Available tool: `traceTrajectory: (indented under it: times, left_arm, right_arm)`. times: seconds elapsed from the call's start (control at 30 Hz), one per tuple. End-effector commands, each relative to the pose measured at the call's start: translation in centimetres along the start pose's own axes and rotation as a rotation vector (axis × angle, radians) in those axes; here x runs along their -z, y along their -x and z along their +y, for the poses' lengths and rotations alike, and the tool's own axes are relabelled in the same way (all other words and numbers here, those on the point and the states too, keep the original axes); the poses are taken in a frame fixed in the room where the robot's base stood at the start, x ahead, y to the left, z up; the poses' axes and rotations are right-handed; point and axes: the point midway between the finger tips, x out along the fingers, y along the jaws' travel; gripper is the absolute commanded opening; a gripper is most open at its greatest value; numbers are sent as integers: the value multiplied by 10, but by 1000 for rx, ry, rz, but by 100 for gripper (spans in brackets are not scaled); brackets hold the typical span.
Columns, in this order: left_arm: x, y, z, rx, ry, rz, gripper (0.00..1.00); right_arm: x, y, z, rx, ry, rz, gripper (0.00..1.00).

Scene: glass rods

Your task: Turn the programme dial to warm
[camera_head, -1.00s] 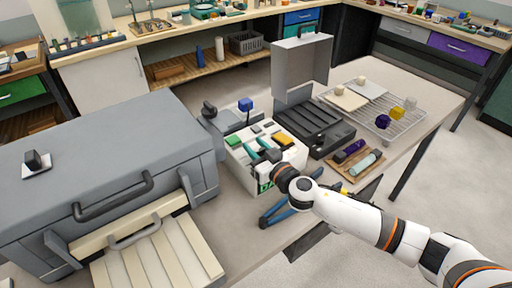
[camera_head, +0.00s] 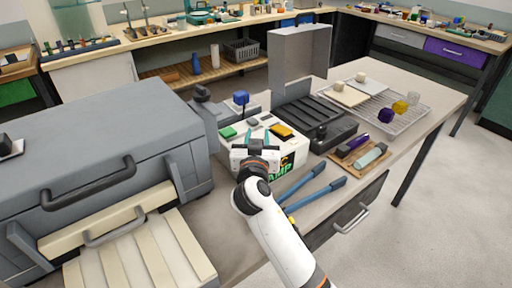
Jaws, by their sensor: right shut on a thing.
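My right gripper (camera_head: 255,150) is at the near edge of a white box (camera_head: 287,166) that has green, grey and yellow pieces on top and lettering on its front. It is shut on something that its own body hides. A dark knob on a white plate (camera_head: 8,147) sits on the grey chest at the left edge. A blue knob (camera_head: 241,97) and a dark knob (camera_head: 201,93) stand behind the white box. I cannot read a programme marking on any of them, nor tell which is the programme dial. My left gripper is not in view.
The grey chest (camera_head: 90,130) with handles fills the left. Blue-handled tongs (camera_head: 315,192) lie right of my arm.

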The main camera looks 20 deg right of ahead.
Motion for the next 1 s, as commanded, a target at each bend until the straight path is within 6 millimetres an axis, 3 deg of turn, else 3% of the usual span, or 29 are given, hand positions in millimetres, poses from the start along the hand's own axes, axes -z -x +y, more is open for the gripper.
traceTrajectory:
  times: [0.03,0.2,0.7,0.73,0.8,0.83,1.0]
  left_arm:
    - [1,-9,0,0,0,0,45]
    - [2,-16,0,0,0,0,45]
    - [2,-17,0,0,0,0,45]
    - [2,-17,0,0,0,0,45]
    - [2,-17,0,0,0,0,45]
    - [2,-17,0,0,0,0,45]
    - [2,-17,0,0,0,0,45]
  right_arm:
    - [4,0,0,19,-3,1,10]
    - [2,0,-1,63,0,1,10]
    - [-1,0,-2,80,2,-2,10]
    - [-1,0,-2,80,2,-2,37]
    - [-1,0,-2,80,1,-2,49]
    - [-1,0,-2,80,1,-2,53]
    - [-1,0,-1,79,1,-2,53]
